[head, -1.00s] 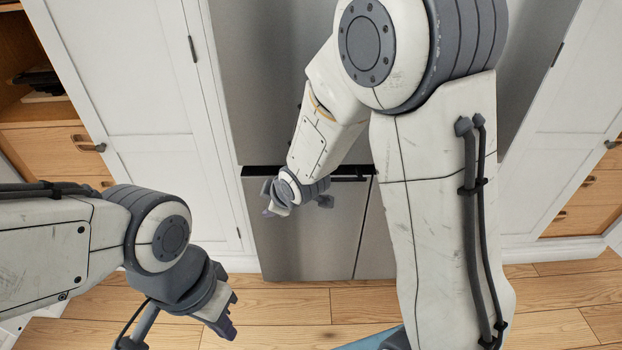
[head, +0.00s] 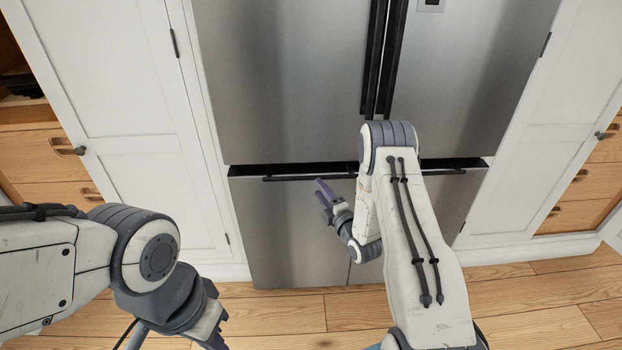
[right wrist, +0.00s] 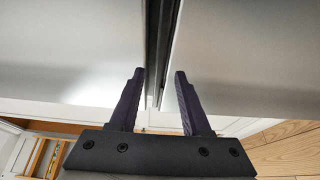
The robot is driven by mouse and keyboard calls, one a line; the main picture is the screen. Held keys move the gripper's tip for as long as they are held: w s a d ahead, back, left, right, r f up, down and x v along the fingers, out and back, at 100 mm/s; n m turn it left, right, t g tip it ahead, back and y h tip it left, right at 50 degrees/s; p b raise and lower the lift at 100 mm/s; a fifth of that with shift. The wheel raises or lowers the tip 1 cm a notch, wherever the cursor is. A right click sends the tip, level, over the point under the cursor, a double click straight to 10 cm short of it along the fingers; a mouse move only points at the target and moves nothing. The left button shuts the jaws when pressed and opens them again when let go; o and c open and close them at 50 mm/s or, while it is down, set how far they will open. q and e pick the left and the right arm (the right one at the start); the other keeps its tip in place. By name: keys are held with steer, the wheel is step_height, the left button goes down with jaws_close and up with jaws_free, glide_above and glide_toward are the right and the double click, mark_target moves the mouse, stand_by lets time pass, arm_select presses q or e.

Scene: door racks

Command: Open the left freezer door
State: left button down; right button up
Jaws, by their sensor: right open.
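The left freezer door (head: 283,235) is the lower left steel panel of the fridge and looks closed. Its dark horizontal handle (head: 297,177) runs along the top edge, under the black gap. My right gripper (head: 325,198) is in front of this door, just below the handle's right part. In the right wrist view the right gripper (right wrist: 155,82) is open and empty. A dark strip (right wrist: 158,50), the gap and handle between two steel panels, lies ahead between its fingertips. My left gripper (head: 216,338) is low at the left, cut off by the frame's edge; its jaw opening is unclear.
The upper fridge doors (head: 280,90) are shut, with tall black handles (head: 375,60) in the middle. The right freezer door (head: 450,205) is partly behind my right arm. White cabinets (head: 110,90) flank the fridge. The wooden floor (head: 290,312) in front is clear.

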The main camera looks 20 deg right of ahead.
mark_target(312, 179)
steer(key=w, duration=0.7)
steer(key=shift+a, duration=0.4)
jaws_close()
stand_by(0.9)
